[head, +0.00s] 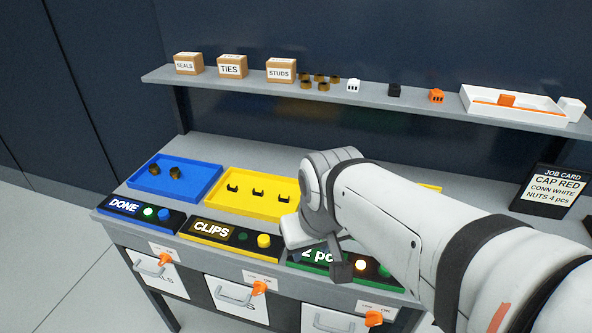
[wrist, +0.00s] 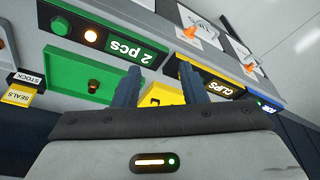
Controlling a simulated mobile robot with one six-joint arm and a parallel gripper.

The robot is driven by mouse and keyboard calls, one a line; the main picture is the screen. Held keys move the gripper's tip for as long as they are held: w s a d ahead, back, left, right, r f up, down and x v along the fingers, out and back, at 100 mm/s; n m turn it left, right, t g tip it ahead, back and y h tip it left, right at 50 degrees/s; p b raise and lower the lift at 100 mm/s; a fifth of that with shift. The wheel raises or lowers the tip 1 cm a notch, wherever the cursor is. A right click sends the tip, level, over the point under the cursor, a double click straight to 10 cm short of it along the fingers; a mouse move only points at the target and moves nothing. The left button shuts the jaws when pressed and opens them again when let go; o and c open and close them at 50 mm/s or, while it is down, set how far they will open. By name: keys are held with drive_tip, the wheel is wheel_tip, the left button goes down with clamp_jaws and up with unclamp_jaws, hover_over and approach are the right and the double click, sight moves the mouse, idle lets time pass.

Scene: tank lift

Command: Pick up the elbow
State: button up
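I cannot pick out an elbow for certain in either view. A small brown piece (wrist: 93,86) lies in the green tray (wrist: 70,72) in the wrist view, too small to name. Two brass-coloured pieces (head: 175,172) lie in the blue tray (head: 208,185) in the head view. My gripper (wrist: 160,67) is open, its two dark fingers apart, above the bench front near the "2 pcs" panel (wrist: 137,48). Nothing is visibly held between the fingers; part of the yellow tray (wrist: 163,92) shows behind the gap. In the head view my arm hides most of the green tray area.
A shelf (head: 215,82) at the back holds labelled boxes (head: 232,66), several brass pieces (head: 320,82), a white block (head: 353,85), a black block (head: 394,90), an orange block (head: 437,96) and a white tray (head: 480,102). A job card (head: 552,187) stands right.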

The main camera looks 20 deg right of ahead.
drive_tip(key=shift+o, duration=0.8)
drive_tip(key=shift+w, duration=0.2)
drive_tip(key=shift+o, duration=1.2)
drive_tip(key=w, duration=0.1)
drive_tip(key=w+m, duration=0.1)
drive_tip(key=w, duration=0.1)
drive_tip(key=shift+d+f+h, duration=0.15)
drive_tip(key=shift+d+h, duration=0.05)
drive_tip(key=shift+h, duration=0.1)
drive_tip(key=w+d+f+m, duration=0.2)
drive_tip(key=w+d+f, duration=0.1)
drive_tip(key=w, duration=0.4)
drive_tip(key=w+d+f+m+h+b, duration=0.1)
drive_tip(key=w+d+f+m, duration=0.1)
drive_tip(key=w+d+f, duration=0.2)
drive_tip(key=w+d+f+m+h, duration=0.1)
drive_tip(key=w+d+f, duration=0.3)
drive_tip(key=w, duration=0.6)
drive_tip(key=shift+w+d+m+b, duration=0.15)
drive_tip(key=shift+d+m, duration=0.2)
drive_tip(key=shift+d, duration=0.35)
drive_tip(key=shift+w+d+m+b, duration=0.15)
drive_tip(key=shift+d+m, duration=0.2)
drive_tip(key=shift+d, duration=0.35)
drive_tip(key=shift+s+a+p+x, duration=0.15)
drive_tip(key=shift+p+x, duration=0.1)
drive_tip(key=shift+x, duration=1.5)
drive_tip(key=shift+s+a+p+x, duration=0.1)
drive_tip(key=shift+p+x, duration=0.1)
drive_tip(key=shift+x, duration=1.55)
